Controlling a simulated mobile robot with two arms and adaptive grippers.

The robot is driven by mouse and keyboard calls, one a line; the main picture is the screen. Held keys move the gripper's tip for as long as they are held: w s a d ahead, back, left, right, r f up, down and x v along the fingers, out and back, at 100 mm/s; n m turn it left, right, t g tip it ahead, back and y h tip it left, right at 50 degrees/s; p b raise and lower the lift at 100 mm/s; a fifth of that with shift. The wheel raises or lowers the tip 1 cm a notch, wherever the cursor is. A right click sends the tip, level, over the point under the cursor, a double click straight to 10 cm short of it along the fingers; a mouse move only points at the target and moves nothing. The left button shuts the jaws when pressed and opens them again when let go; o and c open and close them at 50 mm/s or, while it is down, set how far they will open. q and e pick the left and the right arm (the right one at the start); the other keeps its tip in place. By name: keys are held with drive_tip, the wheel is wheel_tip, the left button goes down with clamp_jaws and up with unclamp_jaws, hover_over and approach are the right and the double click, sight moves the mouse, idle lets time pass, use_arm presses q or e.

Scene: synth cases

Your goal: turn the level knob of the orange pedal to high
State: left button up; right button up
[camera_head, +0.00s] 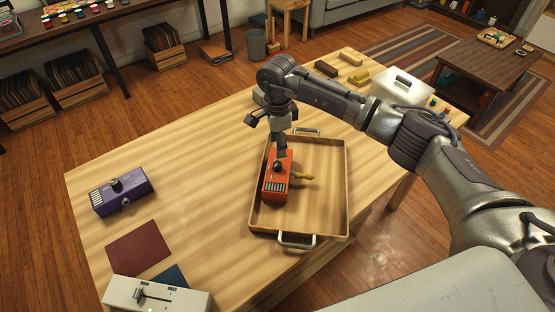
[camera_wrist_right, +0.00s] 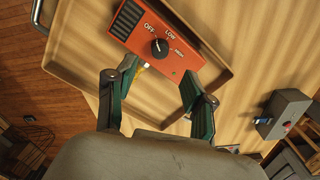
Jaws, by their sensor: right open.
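The orange pedal (camera_head: 270,189) lies in a wooden tray (camera_head: 322,215) on the table. The wrist view shows the orange pedal (camera_wrist_right: 187,64) close up, with its black level knob (camera_wrist_right: 159,47) and the labels OFF, LOW and HIGH around it. The knob's white mark appears to be on the OFF side, but it is small. The knob also shows in the head view (camera_head: 278,166). My right gripper (camera_head: 281,149) points down over the pedal's far end. In the wrist view its fingers (camera_wrist_right: 159,79) are apart, with nothing held between them. My left gripper is out of view.
A yellow piece (camera_head: 304,176) sticks out beside the pedal in the tray. A purple pedal (camera_head: 120,193), a maroon square (camera_head: 139,248) and a white slider box (camera_head: 157,295) are to the left. A white case (camera_head: 402,87) stands at the back right.

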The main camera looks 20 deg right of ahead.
sight(277, 164)
wheel_tip(277, 164, down, 8)
drive_tip(key=shift+a+f+p, duration=0.1)
drive_tip(key=shift+f+p, duration=0.05)
drive_tip(key=shift+p, duration=0.4)
clamp_jaws()
